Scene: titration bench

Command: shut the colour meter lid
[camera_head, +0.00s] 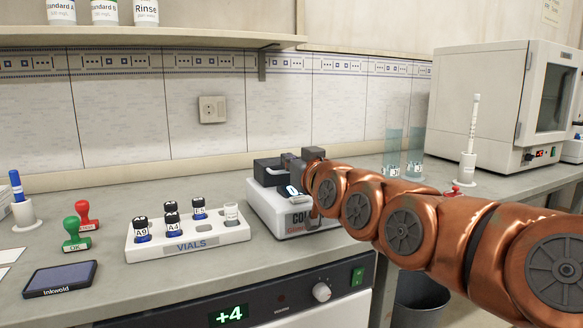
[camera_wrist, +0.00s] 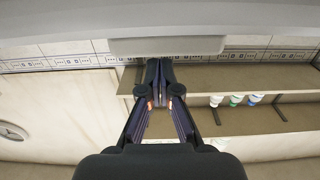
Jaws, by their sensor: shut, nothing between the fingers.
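The colour meter (camera_head: 265,205) is a white box on the bench, right of the vial rack, with a small lit display. A dark block (camera_head: 268,173) stands on its top; it looks like the lid or its housing. Whether the lid is up or down I cannot tell, since my gripper and arm cover part of the meter. My gripper (camera_head: 291,161) is at the meter's top, right beside the dark block; touching or apart is unclear. In the wrist view my gripper (camera_wrist: 158,88) has its dark fingers together and empty.
The vial rack (camera_head: 190,247) with several dark-capped vials stands left of the meter. Green and red stamps (camera_head: 75,235) and a dark ink pad (camera_head: 60,279) lie farther left. Tall cylinders (camera_head: 392,150) and a white oven (camera_head: 480,105) stand behind my arm to the right.

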